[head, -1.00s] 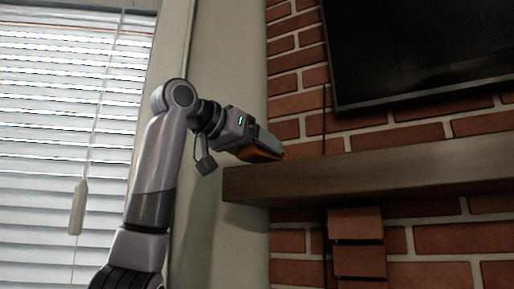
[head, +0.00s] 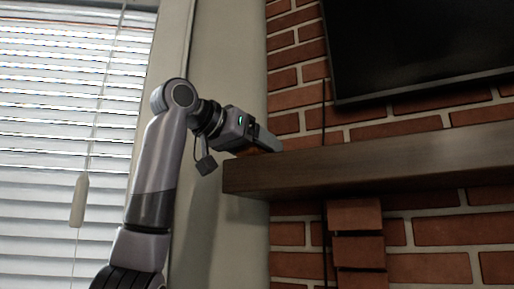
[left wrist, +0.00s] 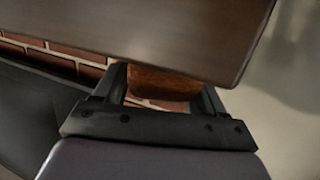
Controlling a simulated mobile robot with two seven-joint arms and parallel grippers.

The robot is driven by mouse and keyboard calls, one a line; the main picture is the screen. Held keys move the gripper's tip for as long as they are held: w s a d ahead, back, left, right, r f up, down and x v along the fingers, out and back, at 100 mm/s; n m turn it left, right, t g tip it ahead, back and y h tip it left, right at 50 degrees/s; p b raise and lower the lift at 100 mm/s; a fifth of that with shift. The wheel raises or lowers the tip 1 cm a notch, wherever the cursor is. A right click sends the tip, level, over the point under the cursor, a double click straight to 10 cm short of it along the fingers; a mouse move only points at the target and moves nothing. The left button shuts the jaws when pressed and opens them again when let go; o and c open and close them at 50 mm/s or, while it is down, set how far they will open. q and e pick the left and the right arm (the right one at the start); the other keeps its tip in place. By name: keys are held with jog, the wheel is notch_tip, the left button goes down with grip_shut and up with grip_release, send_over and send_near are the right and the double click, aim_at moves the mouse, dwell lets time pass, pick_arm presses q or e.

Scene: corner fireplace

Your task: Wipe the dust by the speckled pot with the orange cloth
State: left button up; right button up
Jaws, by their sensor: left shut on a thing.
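My left gripper (head: 268,140) is at the left end of the wooden mantel (head: 370,166), low over its top edge. It is shut on the orange cloth (left wrist: 163,83), which shows between the two fingers in the left wrist view. In the head view only a thin orange strip of the cloth shows under the fingers. The mantel edge hides the fingertips in the left wrist view, so I cannot tell whether the cloth touches the top. The speckled pot and the dust are not visible. My right gripper is not in view.
A brick wall (head: 300,75) rises behind the mantel, with a dark screen (head: 425,45) hung above it. A window with blinds (head: 50,130) and a hanging cord weight (head: 78,202) is at the left. The visible front part of the mantel looks free.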

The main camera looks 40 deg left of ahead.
pick_arm(q)
jog(key=shift+f, duration=0.3)
jog(key=shift+d, duration=0.15)
